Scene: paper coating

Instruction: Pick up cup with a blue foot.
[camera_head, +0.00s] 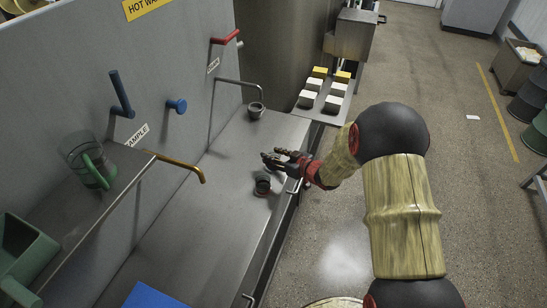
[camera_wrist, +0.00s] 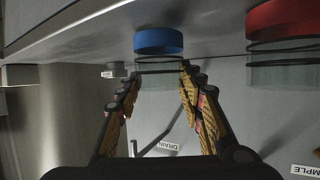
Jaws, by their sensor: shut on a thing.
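In the wrist view, which shows the scene upside down, the clear cup with a blue foot (camera_wrist: 158,41) has its glass body between the two fingers of my gripper (camera_wrist: 160,85). My gripper is shut on this cup. I cannot tell whether the foot touches the counter. In the head view my gripper (camera_head: 273,160) is low over the steel counter (camera_head: 195,210), and its fingers mostly hide the held cup. A clear cup with a red foot (camera_wrist: 288,18) stands beside it; it also shows in the head view (camera_head: 262,185).
A grey cup (camera_head: 255,110) stands under the far spout. A brass tap (camera_head: 185,165) sticks out over the counter. White and yellow blocks (camera_head: 312,84) lie beyond the counter. The near counter is mostly clear.

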